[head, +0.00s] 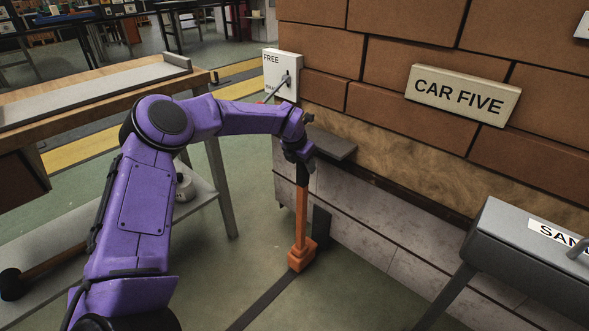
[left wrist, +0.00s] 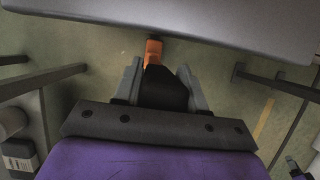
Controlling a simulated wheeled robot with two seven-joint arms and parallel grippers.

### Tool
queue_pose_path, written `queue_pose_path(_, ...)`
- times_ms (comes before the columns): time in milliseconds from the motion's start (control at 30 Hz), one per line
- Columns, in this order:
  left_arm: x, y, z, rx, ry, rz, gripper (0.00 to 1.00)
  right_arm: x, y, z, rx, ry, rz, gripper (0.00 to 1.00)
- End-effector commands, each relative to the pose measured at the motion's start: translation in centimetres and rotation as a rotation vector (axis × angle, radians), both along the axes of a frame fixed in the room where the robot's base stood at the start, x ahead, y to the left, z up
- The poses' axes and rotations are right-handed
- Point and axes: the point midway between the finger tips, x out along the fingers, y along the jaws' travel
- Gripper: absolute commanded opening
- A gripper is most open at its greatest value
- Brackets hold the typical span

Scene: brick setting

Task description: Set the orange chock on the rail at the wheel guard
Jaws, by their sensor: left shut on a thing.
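The orange chock (head: 301,257) has a wedge-like block at the bottom and a long upright handle, orange below and black at the top. My left gripper (head: 302,158) is shut on the black top of the handle. In the left wrist view the black grip (left wrist: 165,90) lies between the fingers (left wrist: 163,88), with orange beyond it. The chock hangs nearly upright, its block at or just above the dark floor rail (head: 268,301). I cannot tell if it touches. A dark upright plate, perhaps the wheel guard (head: 321,227), stands just behind and right of the block.
A grey ledge (head: 332,143) juts from the brick-clad car beside my gripper. A white box marked FREE (head: 282,74) with a lever is above. A grey SAND bin (head: 520,262) stands at right. A workbench (head: 95,93) is at left. Floor in front is clear.

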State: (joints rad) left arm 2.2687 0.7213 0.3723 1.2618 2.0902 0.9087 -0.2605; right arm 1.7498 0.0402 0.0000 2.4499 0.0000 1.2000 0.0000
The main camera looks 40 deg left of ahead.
Motion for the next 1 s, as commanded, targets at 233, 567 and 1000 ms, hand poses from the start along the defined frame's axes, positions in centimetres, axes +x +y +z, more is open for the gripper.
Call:
queue_pose_path(233, 1.7, -0.1, -0.4, 0.0, -0.006, 0.004, 0.0, 0.0, 0.0, -0.4, 0.0, 0.0, 0.0, 0.43)
queue_pose_path(567, 4.0, -0.3, -2.3, -0.001, -0.007, 0.002, 0.0, 0.0, 0.0, -1.2, 0.0, 0.0, 0.0, 0.43)
queue_pose_path(1000, 3.7, -0.3, -2.9, -0.002, 0.001, 0.002, 0.66, 0.0, 0.0, -1.4, 0.0, 0.0, 0.0, 0.43)
